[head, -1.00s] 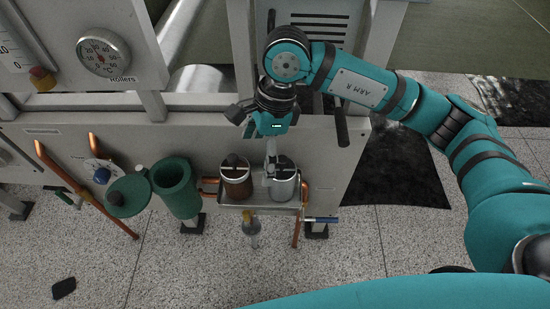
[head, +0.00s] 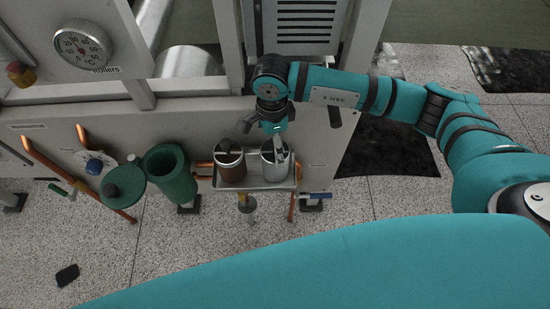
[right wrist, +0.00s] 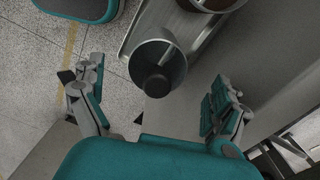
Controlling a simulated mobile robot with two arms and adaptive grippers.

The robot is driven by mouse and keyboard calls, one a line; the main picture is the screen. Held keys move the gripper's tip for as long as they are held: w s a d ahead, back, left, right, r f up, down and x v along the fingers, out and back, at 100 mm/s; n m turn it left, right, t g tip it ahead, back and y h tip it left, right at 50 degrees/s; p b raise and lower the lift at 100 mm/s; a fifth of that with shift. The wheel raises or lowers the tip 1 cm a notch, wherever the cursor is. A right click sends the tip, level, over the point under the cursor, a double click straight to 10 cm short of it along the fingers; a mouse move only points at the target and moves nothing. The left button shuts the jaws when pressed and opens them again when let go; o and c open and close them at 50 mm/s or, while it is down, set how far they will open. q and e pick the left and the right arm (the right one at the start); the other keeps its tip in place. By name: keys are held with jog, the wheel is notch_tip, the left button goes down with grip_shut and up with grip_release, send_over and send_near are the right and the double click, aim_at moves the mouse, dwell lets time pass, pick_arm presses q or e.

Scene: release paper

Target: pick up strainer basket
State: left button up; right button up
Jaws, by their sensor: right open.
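Two cylindrical baskets with handles stand upright side by side on a small metal tray (head: 258,187). One is silver (head: 274,172) and the other is brown (head: 231,174). My right gripper (head: 264,139) is open, just above and behind the silver basket. In the right wrist view its fingers (right wrist: 155,92) are spread to either side of the silver basket (right wrist: 180,70), apart from it. That basket has a crossbar and a dark round knob on top. The brown basket (right wrist: 208,4) is cut off at the top edge there. My left gripper is not in view.
A green open cylinder (head: 171,178) with a green lid (head: 123,187) stands left of the tray. Copper pipes (head: 60,172) run beside it. The machine's grey panel (head: 318,150) is close behind the tray.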

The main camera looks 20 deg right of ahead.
jog(key=shift+s+d+f, duration=0.1)
jog(key=shift+f, duration=0.35)
jog(key=f, duration=0.1)
jog(key=f+p, duration=0.1)
jog(key=f, duration=0.1)
jog(key=shift+d+f, duration=0.2)
jog(key=shift+f, duration=0.1)
jog(key=shift+f+p, duration=0.3)
jog(key=shift+f, duration=0.05)
jog(key=c, duration=1)
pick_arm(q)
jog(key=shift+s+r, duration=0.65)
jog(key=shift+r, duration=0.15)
pick_arm(e)
jog(key=c, duration=0.4)
